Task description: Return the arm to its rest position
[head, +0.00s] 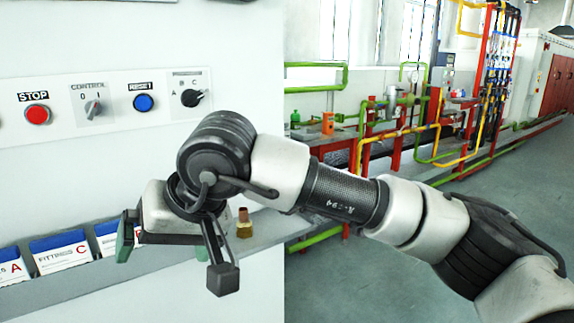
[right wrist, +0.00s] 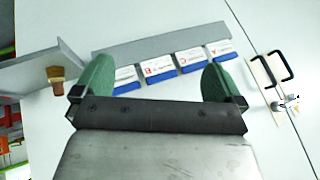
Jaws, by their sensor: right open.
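My right arm reaches in from the right in the head view. My left arm and gripper are not in view.
A brass fitting (head: 244,224) stands on a grey ledge (head: 270,229) close beside the gripper. A bin marked C (head: 62,252) is left of it. The panel carries a red stop button (head: 37,115), knobs and a blue button (head: 143,103). Open floor (head: 370,275) lies right.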

